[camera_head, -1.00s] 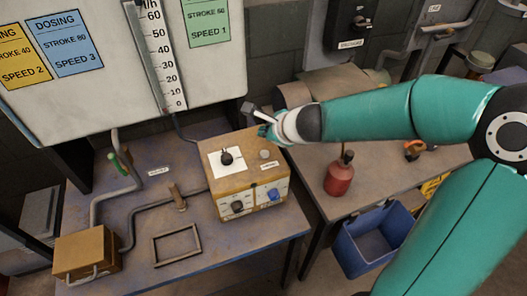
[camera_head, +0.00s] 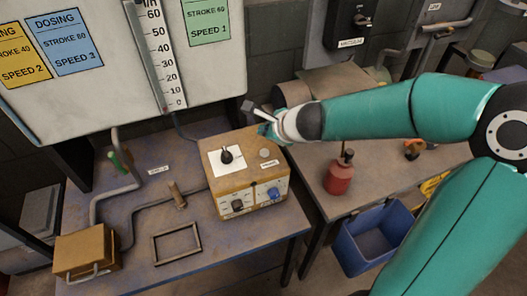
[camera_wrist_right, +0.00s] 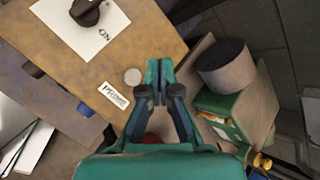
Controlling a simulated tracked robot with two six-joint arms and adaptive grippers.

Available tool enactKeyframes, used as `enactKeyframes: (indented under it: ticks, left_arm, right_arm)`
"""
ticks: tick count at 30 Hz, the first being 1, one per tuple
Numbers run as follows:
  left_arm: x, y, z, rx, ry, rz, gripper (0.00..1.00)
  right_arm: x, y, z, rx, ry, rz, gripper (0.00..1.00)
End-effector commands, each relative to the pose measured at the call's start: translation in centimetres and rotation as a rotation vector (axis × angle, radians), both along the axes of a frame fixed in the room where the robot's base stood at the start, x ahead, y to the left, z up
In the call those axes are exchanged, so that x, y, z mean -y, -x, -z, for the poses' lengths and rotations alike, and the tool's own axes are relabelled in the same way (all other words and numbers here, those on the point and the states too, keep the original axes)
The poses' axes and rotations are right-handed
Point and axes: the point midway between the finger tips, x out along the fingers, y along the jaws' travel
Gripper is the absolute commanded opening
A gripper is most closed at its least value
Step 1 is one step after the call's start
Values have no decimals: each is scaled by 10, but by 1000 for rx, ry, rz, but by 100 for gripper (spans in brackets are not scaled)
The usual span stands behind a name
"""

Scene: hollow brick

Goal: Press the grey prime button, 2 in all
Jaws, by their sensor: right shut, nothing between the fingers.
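The grey prime button (camera_head: 264,153) is a small round disc on top of the tan control box (camera_head: 238,172), with a small white label beside it. In the right wrist view the button (camera_wrist_right: 132,76) sits just left of my fingertips, and its label (camera_wrist_right: 113,95) reads PRIME. My right gripper (camera_head: 262,126) is at the box's back right corner, seen partly behind its own wrist. In the wrist view my right gripper (camera_wrist_right: 158,66) is shut and empty, apart from the button in the picture; its height above the box is unclear. My left gripper is not in view.
A black knob (camera_head: 226,156) stands on a white plate on the box; dark and blue knobs (camera_head: 274,194) are on its front. A red oil can (camera_head: 339,174) stands on the right bench above a blue bin (camera_head: 372,241). A dosing board (camera_head: 110,60) hangs behind.

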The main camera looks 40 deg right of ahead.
Motion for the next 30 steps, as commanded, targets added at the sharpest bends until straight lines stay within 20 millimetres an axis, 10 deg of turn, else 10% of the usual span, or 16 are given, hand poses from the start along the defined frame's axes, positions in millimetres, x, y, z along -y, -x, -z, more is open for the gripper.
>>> enactKeyframes:
  ticks: [20, 30]
  left_arm:
    - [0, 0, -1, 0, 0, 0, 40]
    - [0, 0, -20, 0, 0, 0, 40]
  right_arm:
    - [0, 0, -2, 0, 0, 0, 0]
    - [0, -1, -33, 2, 1, 2, 0]
